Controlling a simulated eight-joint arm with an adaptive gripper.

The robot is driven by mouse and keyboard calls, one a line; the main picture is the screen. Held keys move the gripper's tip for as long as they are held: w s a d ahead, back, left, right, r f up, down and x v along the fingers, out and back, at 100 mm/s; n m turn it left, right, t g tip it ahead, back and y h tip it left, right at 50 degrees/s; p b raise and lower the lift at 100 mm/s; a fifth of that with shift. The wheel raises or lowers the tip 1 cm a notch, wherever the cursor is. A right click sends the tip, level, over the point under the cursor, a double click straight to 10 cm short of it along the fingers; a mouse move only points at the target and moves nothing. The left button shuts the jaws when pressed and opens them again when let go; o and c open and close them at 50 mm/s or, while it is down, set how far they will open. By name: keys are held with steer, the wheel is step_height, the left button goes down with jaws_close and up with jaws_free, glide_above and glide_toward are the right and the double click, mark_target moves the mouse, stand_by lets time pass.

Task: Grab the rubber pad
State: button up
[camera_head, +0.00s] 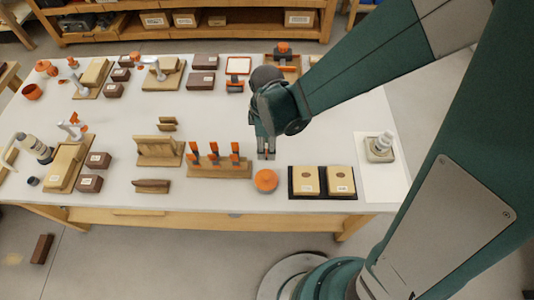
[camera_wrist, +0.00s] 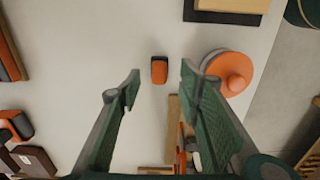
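A small block with an orange top and dark edges (camera_wrist: 159,70), which looks like the rubber pad, lies on the white table. In the wrist view it sits beyond my gripper (camera_wrist: 159,78), between the lines of the two fingers and touching neither. My gripper is open and empty, with the fingers wide apart. In the head view my gripper (camera_head: 265,154) points down over the middle of the table, behind a round orange-topped thing (camera_head: 265,180). The block cannot be made out in the head view, where my gripper seems to cover it.
The orange-topped round thing (camera_wrist: 230,72) is close to the right finger. A wooden rack with orange-topped pieces (camera_head: 219,169) stands to the left in the head view. A black tray with two tan boxes (camera_head: 322,195) lies to the right. Open table surrounds the block.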

steer(key=shift+f+b, duration=0.6)
steer(key=shift+f, duration=1.65)
steer(key=c, duration=0.9)
